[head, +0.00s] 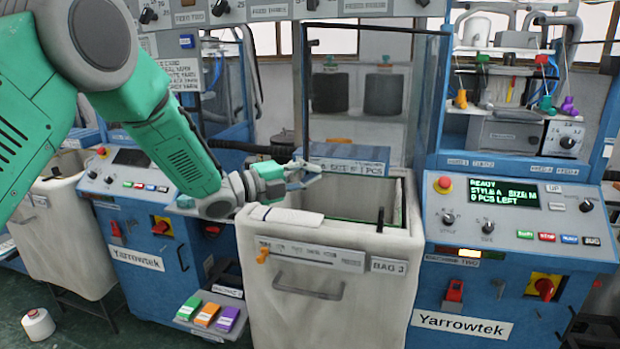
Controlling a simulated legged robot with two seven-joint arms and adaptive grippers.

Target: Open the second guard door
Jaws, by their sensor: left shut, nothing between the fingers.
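A clear guard door (365,105) with a thin dark frame shows in the middle of the head view. It reaches left from the post beside the right machine, across the gap above the bag bin. A small dark handle (313,43) sits high on its left edge. The right machine (500,285), marked two, has its yarn area uncovered by any pane that I can make out. My left gripper (310,176) is shut and empty, above the bin and near the door's lower left corner. I cannot tell whether it touches the door. My right gripper is out of view.
The right machine's control panel (515,205) has a lit screen and a red button. Another blue machine (140,260) stands at the left.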

